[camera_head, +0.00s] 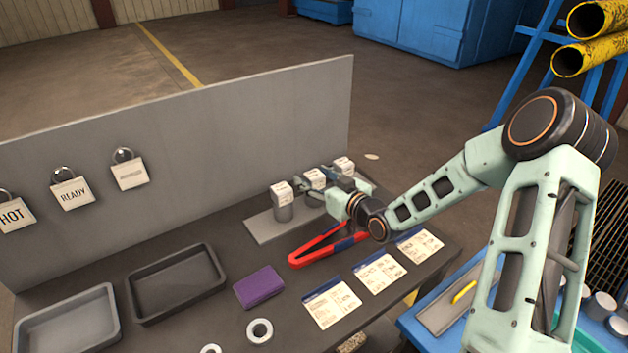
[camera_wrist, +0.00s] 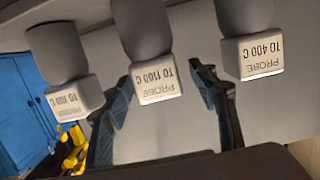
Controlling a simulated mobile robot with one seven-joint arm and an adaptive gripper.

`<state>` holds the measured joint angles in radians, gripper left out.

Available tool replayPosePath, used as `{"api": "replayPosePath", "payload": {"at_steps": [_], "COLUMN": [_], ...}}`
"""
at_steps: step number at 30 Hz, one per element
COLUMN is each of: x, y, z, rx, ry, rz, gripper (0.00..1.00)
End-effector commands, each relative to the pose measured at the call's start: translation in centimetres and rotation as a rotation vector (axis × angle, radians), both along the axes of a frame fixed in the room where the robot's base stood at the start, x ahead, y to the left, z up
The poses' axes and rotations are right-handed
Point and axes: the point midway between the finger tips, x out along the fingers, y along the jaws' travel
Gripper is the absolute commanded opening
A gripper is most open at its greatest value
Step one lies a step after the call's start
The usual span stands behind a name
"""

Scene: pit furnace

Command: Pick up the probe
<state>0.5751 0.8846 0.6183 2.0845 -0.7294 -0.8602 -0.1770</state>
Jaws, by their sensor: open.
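Three probes with grey bodies and white labelled blocks stand in a row on a grey plate: the left probe (camera_head: 284,211), the middle probe (camera_head: 314,177) and the right probe (camera_head: 343,164). In the wrist view, upside down, the middle probe (camera_wrist: 155,82) reads PROBE TO 1100 C or similar. The right one there (camera_wrist: 249,55) reads PROBE TO 400 C. The left one's (camera_wrist: 72,98) number is hard to read. My gripper (camera_wrist: 160,92) is open, its fingers on either side of the middle probe's block in that view. I cannot tell whether they touch it.
A grey panel (camera_head: 200,150) with hanging tags stands behind.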

Motion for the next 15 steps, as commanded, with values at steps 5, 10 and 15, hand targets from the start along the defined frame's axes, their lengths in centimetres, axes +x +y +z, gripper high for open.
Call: {"api": "replayPosePath", "payload": {"at_steps": [5, 10, 15], "x": [0.23, 0.21, 0.2], "y": [0.07, 0.07, 0.06], "z": [-0.03, -0.03, -0.04], "rx": [-0.001, -0.001, -0.001], "ry": [-0.001, -0.001, -0.001], "rz": [-0.001, -0.001, -0.001], "gripper": [0.54, 0.44, 0.25]}}
